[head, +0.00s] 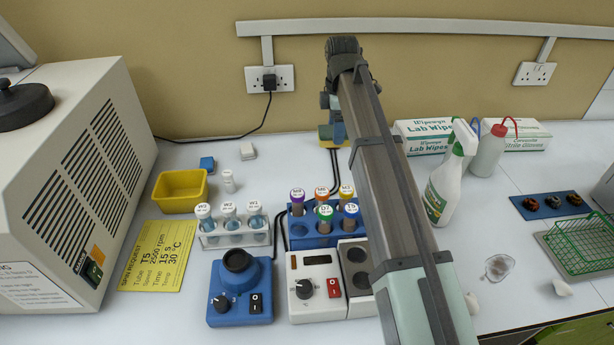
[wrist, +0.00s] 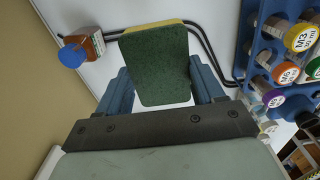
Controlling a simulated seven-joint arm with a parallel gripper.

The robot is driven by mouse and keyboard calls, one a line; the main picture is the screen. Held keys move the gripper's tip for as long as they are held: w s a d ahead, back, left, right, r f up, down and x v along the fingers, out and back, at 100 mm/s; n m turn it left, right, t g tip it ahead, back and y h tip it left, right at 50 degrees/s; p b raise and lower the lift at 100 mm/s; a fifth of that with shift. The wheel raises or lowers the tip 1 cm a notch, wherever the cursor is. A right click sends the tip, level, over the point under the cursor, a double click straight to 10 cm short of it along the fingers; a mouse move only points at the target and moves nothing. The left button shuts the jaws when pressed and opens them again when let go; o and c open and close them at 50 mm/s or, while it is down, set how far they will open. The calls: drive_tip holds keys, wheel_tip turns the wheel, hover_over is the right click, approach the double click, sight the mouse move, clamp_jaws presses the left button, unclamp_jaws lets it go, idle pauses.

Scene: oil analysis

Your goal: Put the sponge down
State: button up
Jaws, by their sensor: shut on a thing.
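The sponge, with a dark green scouring face (wrist: 156,68) and a yellow edge, is between the two blue fingers of my gripper (wrist: 160,80) in the wrist view. My gripper is shut on it. In the head view my gripper (head: 335,126) is at the back of the white bench near the wall, and a yellow bit of the sponge (head: 325,133) shows there. I cannot tell whether the sponge touches the bench. My arm hides part of the area to its right.
A small brown bottle with a blue cap (wrist: 76,50) stands left of the sponge in the wrist view. Black cables run past the sponge. The blue tube rack (head: 320,238) holds several capped tubes. A spray bottle (head: 446,180) stands right of my arm.

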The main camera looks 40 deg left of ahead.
drive_tip(key=s+a+f, duration=0.2)
drive_tip(key=s+a, duration=0.3)
drive_tip(key=s, duration=0.1)
drive_tip(key=shift+w+a+f, duration=0.1)
drive_tip(key=shift+a+f, duration=0.05)
drive_tip(key=shift+f, duration=2.4)
drive_tip(key=shift+w+a+f, duration=0.1)
drive_tip(key=shift+f, duration=2.45)
drive_tip(key=shift+f, duration=0.1)
drive_tip(key=o, duration=1)
wheel_tip(320, 180, up, 12)
drive_tip(key=shift+r, duration=0.1)
